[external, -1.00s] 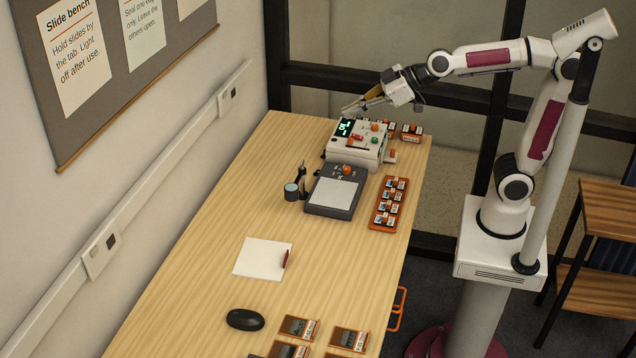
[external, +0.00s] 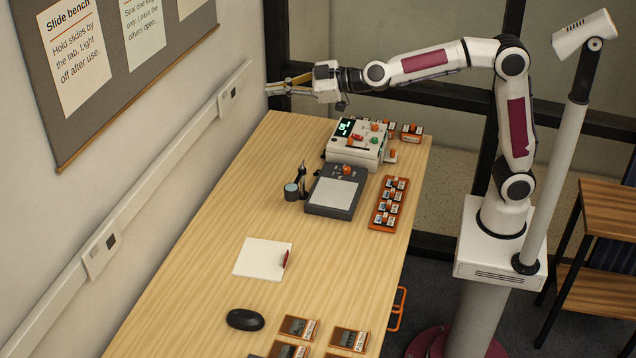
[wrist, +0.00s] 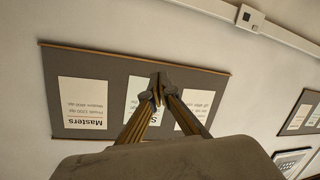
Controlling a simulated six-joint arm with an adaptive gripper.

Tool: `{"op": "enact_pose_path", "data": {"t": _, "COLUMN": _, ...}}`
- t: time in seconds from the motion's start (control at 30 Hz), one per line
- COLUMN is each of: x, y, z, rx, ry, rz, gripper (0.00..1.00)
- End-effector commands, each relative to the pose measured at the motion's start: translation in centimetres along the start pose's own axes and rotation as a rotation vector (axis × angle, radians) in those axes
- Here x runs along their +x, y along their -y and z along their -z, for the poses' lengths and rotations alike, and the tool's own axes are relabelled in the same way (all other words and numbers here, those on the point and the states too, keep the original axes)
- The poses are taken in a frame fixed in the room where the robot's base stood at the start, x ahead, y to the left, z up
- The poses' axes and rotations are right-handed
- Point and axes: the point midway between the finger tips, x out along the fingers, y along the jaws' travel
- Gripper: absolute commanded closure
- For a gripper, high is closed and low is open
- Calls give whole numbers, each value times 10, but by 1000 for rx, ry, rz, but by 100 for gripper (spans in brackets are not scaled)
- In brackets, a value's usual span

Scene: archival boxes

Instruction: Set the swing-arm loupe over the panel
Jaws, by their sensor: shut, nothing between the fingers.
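The light panel (external: 334,192), a dark grey slab with a pale square face, lies on the bench in the external view. The small stand with a dark upright post and a round, pale-blue-topped part, which looks like the swing-arm loupe (external: 292,191), stands just left of the panel, apart from its pale face. My gripper (external: 268,90) is high over the far left end of the bench, well above and behind both. In the wrist view my gripper (wrist: 158,92) has its fingertips together and empty, facing the wall. Panel and loupe are outside the wrist view.
A white control box (external: 352,152) with a green display and coloured knobs stands behind the panel. An orange slide rack (external: 388,204) lies to the right. A white pad (external: 262,258) and black mouse (external: 245,319) lie nearer. The pinboard (wrist: 100,65) hangs on the wall.

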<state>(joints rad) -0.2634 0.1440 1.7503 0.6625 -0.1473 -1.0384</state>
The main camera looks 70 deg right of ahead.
Motion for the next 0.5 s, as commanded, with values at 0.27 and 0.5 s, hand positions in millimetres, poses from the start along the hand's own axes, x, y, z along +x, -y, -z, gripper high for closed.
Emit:
{"op": "enact_pose_path", "data": {"t": 0.27, "x": 45, "y": 1, "z": 8, "rx": -59, "ry": -40, "rz": -90, "gripper": 100}}
{"op": "enact_pose_path", "data": {"t": 0.5, "x": 78, "y": 1, "z": 9, "rx": -112, "ry": -57, "rz": -178, "gripper": 100}}
